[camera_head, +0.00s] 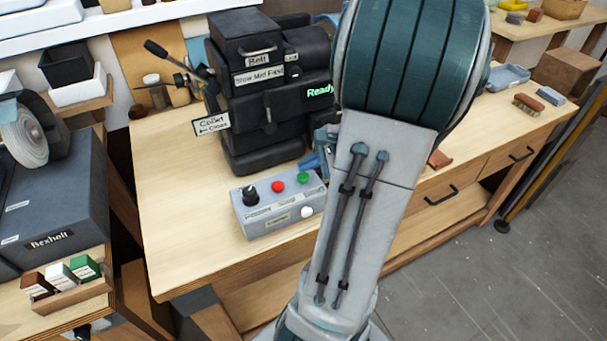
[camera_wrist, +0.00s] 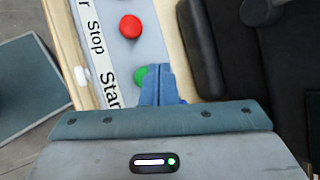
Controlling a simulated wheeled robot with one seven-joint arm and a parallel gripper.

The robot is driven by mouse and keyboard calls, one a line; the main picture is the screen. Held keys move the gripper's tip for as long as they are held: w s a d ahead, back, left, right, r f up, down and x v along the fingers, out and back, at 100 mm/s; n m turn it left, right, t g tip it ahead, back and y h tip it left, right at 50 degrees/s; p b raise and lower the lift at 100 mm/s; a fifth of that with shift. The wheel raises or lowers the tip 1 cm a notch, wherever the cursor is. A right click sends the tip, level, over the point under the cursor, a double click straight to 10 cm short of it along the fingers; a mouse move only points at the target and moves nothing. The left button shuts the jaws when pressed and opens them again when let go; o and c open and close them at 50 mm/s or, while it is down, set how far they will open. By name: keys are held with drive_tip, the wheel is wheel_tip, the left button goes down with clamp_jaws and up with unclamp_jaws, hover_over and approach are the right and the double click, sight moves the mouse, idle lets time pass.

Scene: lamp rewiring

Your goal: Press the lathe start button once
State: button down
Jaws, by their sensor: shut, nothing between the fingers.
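The grey control box (camera_head: 262,222) stands on the wooden bench in front of the black lathe (camera_head: 262,135). The green start button (camera_head: 303,178) is on its top, and the wrist view shows it (camera_wrist: 141,75) beside the label "Start". The red stop button (camera_head: 278,187) sits next to it, also in the wrist view (camera_wrist: 130,26). My gripper (camera_wrist: 160,72) is shut and empty. Its blue fingertips overlap the right edge of the green button in the wrist view; I cannot tell whether they touch it. In the head view my arm hides most of the gripper.
The box also has a black knob (camera_head: 250,194) and a white button (camera_head: 307,212). The lathe shows a green "Ready" text (camera_head: 319,92). The bench top (camera_head: 180,235) is clear left of the box. A brush (camera_head: 527,104) and a blue tray (camera_head: 507,77) lie at the right.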

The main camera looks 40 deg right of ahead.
drive_tip(key=shift+f, duration=0.15)
idle(0.6)
drive_tip(key=shift+f+b, duration=0.3)
drive_tip(key=shift+b, duration=0.15)
